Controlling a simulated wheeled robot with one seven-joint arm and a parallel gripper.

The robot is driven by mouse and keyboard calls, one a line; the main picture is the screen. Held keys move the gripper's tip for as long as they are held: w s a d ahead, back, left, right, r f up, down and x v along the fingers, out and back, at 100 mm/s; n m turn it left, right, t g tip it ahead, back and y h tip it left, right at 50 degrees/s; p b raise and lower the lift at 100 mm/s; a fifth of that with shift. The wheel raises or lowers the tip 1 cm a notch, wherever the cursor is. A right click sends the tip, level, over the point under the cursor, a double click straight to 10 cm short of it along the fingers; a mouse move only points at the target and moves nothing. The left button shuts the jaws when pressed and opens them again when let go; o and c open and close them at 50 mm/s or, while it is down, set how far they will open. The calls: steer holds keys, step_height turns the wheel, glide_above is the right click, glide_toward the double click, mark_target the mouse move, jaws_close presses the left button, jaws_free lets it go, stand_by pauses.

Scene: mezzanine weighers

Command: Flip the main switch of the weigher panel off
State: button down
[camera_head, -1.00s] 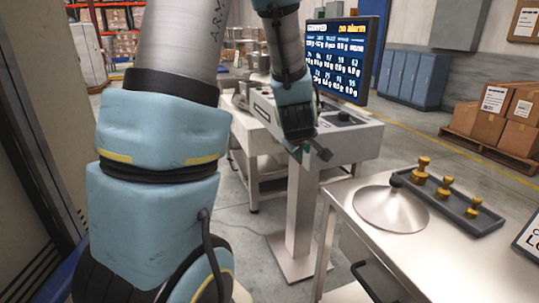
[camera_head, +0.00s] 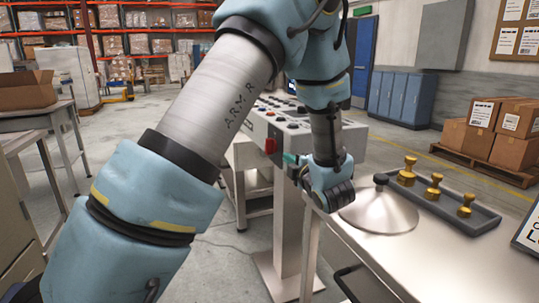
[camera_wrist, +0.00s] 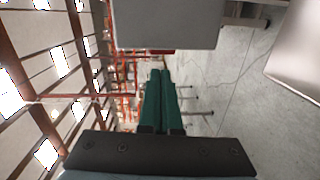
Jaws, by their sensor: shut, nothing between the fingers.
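The weigher panel (camera_head: 262,122) is a light grey console with rows of dark buttons on a pedestal. A red switch (camera_head: 270,146) sits on its front face. My gripper (camera_head: 289,158) is in front of the panel, its teal fingers pointing left toward the red switch with a small gap in the picture. Whether it touches cannot be told. In the wrist view the green fingers (camera_wrist: 162,98) are together and empty. The grey panel body (camera_wrist: 165,25) fills the top there, with a bit of red (camera_wrist: 163,51) at its edge just beyond the fingertips. My arm hides part of the panel and its screen.
A steel bench (camera_head: 430,268) at right holds a shallow metal cone (camera_head: 378,212) and a tray (camera_head: 462,222) of brass weights. A table (camera_head: 30,115) with an open carton stands at left. Cartons on a pallet and blue lockers (camera_head: 400,97) are behind.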

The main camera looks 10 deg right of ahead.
steer(key=shift+s+d+f+n+t+y, duration=0.1)
steer(key=shift+s+d+n+t+y, duration=0.05)
steer(key=shift+s+n+y, duration=0.2)
steer(key=shift+s+d+f+n+t+y, duration=0.1)
steer(key=shift+s+n+t+y, duration=0.05)
steer(key=shift+s+n+y, duration=0.15)
steer(key=p, duration=0.3)
glide_toward(270, 144)
steer(key=w, duration=0.2)
steer(key=w+a, duration=0.1)
steer(key=w, duration=0.2)
steer(key=shift+w+r, duration=0.1)
steer(key=shift+r, duration=0.1)
steer(key=shift+w+a+f+p, duration=0.15)
steer(key=shift+w+p, duration=0.2)
steer(key=shift+w, duration=0.4)
